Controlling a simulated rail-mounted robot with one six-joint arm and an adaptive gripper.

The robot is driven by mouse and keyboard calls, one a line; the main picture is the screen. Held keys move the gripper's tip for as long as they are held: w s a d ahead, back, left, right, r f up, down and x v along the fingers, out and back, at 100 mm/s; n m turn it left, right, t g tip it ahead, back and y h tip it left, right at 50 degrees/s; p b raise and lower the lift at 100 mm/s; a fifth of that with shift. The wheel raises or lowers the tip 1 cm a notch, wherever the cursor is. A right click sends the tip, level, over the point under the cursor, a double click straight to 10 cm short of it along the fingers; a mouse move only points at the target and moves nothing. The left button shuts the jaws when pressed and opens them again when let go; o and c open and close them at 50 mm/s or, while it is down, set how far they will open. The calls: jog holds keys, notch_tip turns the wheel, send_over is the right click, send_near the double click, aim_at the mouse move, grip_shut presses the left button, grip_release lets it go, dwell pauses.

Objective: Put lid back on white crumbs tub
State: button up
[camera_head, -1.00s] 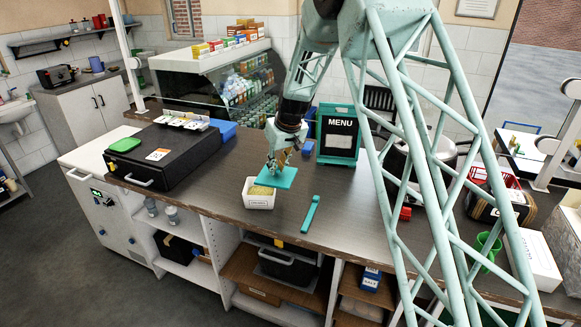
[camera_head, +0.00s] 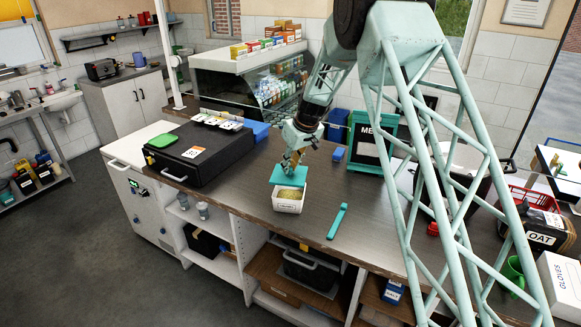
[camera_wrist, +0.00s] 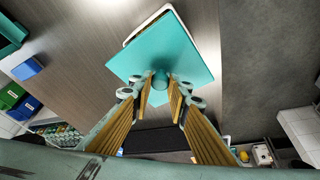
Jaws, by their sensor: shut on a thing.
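The white crumbs tub (camera_head: 288,206) stands on the counter near its front edge, with tan crumbs (camera_head: 289,194) showing at the front of its opening. The flat teal square lid (camera_head: 287,178) is held over the rear part of the tub. My gripper (camera_head: 291,164) is shut on the lid's round knob (camera_wrist: 160,78). In the wrist view the lid (camera_wrist: 170,48) hides most of the tub, whose white rim (camera_wrist: 147,22) shows past the lid's upper left edge. The lid is turned and offset relative to the rim. I cannot tell whether they touch.
A teal bar-shaped tool (camera_head: 338,221) lies on the counter right of the tub. A black box (camera_head: 190,160) stands to the left, and a menu board (camera_head: 366,145) and a small blue block (camera_head: 338,154) stand behind. Counter (camera_head: 245,185) left of the tub is clear.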

aim_at(290, 174)
jog(key=shift+f+b, duration=0.15)
jog(key=shift+b, duration=0.45)
jog(key=shift+f+b, duration=1.85)
jog(key=shift+f, duration=0.35)
jog(key=shift+b, duration=1.1)
dwell(1.0)
jog(key=shift+f+b, duration=0.5)
jog(key=shift+b, duration=0.4)
dwell(2.2)
